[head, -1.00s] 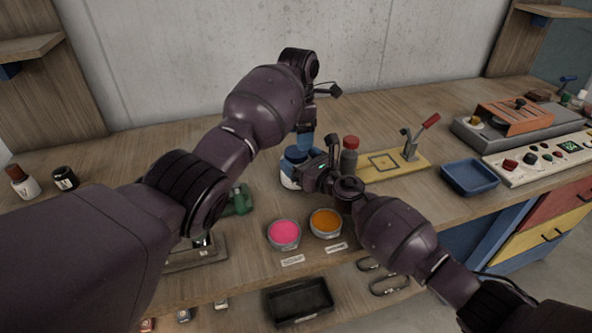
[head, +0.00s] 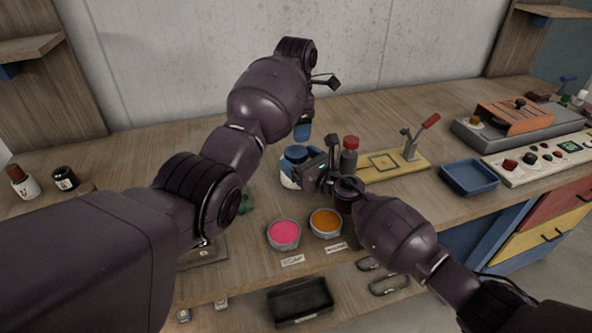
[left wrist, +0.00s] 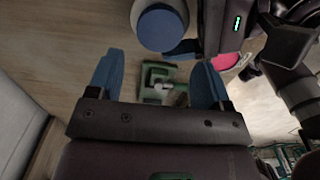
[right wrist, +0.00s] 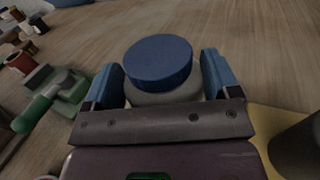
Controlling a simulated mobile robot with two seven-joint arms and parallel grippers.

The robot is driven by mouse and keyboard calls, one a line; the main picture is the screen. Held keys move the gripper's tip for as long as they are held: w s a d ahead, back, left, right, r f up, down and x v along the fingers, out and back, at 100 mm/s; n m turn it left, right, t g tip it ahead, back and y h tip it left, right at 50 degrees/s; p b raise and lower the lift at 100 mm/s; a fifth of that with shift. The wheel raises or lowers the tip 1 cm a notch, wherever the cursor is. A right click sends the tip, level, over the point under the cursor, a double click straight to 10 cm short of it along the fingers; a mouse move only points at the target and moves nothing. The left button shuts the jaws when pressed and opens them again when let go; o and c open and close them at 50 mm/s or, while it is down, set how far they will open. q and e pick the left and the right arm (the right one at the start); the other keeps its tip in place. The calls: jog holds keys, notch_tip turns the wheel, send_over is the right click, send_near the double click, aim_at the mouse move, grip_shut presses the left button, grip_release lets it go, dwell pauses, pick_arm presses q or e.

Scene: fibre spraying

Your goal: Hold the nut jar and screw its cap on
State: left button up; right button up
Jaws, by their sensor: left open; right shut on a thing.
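The nut jar (right wrist: 165,97) is a pale jar standing on the bench, with a round blue cap (right wrist: 158,58) sitting on its top. How tightly the cap is seated cannot be told. In the head view the jar's blue cap (head: 296,153) shows beside my right gripper (head: 312,174), which is shut around the jar's body from the right. My left gripper (head: 303,131) is above and behind the cap, apart from it. In the left wrist view my left gripper (left wrist: 157,72) has its blue fingers wide apart with nothing between them, and the cap (left wrist: 162,28) lies beyond the fingertips.
A red-capped bottle (head: 350,155) stands close right of the jar, near a yellow plate with a lever clamp (head: 410,148). Pink (head: 284,233) and orange (head: 326,222) bowls sit in front. A blue tray (head: 470,177) is at right. The back of the bench is clear.

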aim_at(296, 151)
pick_arm(q)
jog(key=shift+f, duration=3.6)
jog(key=c, duration=0.7)
jog(key=o, duration=1)
jog(key=shift+r, duration=2.3)
